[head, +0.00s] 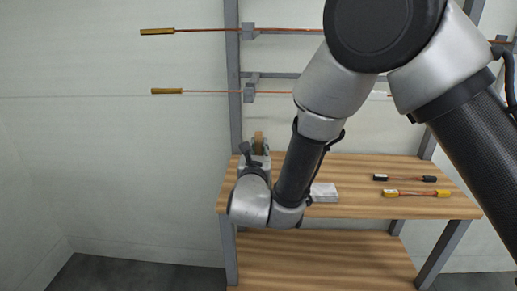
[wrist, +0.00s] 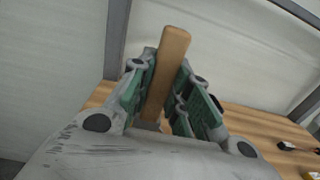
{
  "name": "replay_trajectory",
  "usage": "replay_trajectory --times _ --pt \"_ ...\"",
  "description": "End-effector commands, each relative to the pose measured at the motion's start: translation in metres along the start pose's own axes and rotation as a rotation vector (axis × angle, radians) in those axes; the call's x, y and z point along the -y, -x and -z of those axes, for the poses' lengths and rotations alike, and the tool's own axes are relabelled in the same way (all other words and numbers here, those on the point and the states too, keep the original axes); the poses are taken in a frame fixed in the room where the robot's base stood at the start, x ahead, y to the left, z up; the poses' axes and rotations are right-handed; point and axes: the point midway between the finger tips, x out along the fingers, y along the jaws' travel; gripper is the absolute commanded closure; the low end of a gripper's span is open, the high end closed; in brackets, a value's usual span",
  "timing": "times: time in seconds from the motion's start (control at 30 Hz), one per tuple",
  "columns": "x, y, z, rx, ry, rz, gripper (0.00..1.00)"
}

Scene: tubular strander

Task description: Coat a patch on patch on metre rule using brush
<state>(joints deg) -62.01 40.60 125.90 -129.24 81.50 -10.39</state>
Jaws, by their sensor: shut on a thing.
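My gripper (wrist: 160,100) is shut on a flat tan wooden piece, which looks like the handle of the brush (wrist: 168,65). The handle stands up between the green-padded fingers, tilted slightly. Its lower end and any bristles are hidden by the gripper. In the head view my gripper (head: 257,157) is at the left end of the wooden table, with the top of the brush (head: 259,138) showing above it. I cannot pick out a metre rule or its patch in either view; my arm covers part of the table and rack.
The wooden table (head: 360,208) carries a pale block (head: 324,192), a black-ended piece (head: 405,178) and a yellow-ended piece (head: 415,193). Behind it, a grey frame (head: 233,75) holds thin copper rods with yellow ends (head: 157,32). A lower shelf (head: 320,258) looks bare.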

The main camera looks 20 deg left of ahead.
Motion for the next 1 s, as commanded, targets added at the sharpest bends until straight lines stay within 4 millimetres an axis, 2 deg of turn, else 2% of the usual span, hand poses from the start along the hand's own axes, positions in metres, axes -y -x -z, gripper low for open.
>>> replay_trajectory --times 0.47,1.0 --pt "0.0 0.0 0.0 -0.002 0.001 0.0 1.0" --pt "0.0 0.0 -0.045 0.0 -0.002 0.0 1.0"
